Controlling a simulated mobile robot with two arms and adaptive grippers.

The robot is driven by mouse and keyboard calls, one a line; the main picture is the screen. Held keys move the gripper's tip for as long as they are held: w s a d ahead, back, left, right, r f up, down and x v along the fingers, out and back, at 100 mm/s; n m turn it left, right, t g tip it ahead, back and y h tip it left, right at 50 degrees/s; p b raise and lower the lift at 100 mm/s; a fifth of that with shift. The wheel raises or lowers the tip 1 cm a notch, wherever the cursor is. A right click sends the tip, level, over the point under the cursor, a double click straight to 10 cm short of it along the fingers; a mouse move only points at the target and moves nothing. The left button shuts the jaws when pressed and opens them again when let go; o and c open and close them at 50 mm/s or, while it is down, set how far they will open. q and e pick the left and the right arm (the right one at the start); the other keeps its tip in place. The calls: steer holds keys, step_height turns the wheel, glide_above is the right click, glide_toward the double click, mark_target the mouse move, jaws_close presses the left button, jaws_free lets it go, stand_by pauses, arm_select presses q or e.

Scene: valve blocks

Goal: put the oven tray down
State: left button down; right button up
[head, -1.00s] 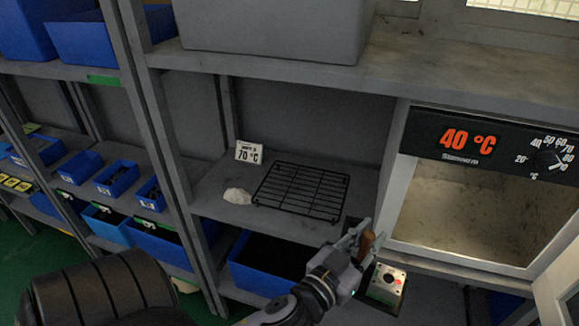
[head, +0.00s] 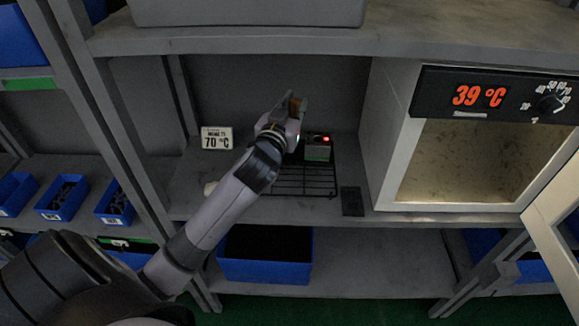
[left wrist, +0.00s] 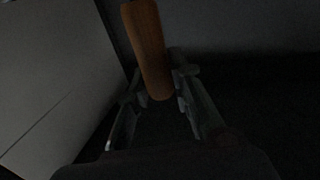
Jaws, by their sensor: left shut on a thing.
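My left gripper (head: 289,108) is shut on the brown wooden handle (head: 298,104) of the oven tray. In the left wrist view the handle (left wrist: 151,48) stands between the two fingers. A metal block (head: 318,150) with a red light on top is to the right of the gripper, over the back of the black wire rack (head: 303,182). The dark tray under the block blends with the rack, and I cannot tell whether it touches it. My forearm hides the rack's left part. My right gripper is not in view.
The open oven (head: 490,160) reads 39 °C, its door (head: 555,210) swung out at the right. A "70 °C" sign (head: 217,138) stands behind my forearm. A small dark pad (head: 352,201) lies right of the rack. The upper shelf (head: 300,42) overhangs this space.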

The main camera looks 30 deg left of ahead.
arm_select(q)
steer(key=shift+w+a+f, duration=0.2)
steer(key=shift+a+f, duration=0.2)
steer(key=shift+f, duration=0.9)
steer(key=shift+w+a+f, duration=0.15)
steer(key=shift+a+f, duration=0.3)
steer(key=shift+f, duration=0.9)
steer(key=shift+w+a+f, duration=0.2)
steer(key=shift+a+f, duration=0.2)
steer(key=shift+f, duration=0.9)
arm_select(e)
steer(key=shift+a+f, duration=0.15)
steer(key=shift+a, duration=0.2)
arm_select(q)
steer(key=shift+f, duration=0.1)
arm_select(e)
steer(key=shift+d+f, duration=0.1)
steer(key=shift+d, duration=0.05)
arm_select(q)
steer(key=c, duration=1.4)
jaws_free()
steer(key=shift+s+f+n+y, duration=0.1)
steer(key=shift+f+n+y, duration=0.05)
steer(key=shift+n+y, duration=0.15)
steer(key=shift+c, duration=0.2)
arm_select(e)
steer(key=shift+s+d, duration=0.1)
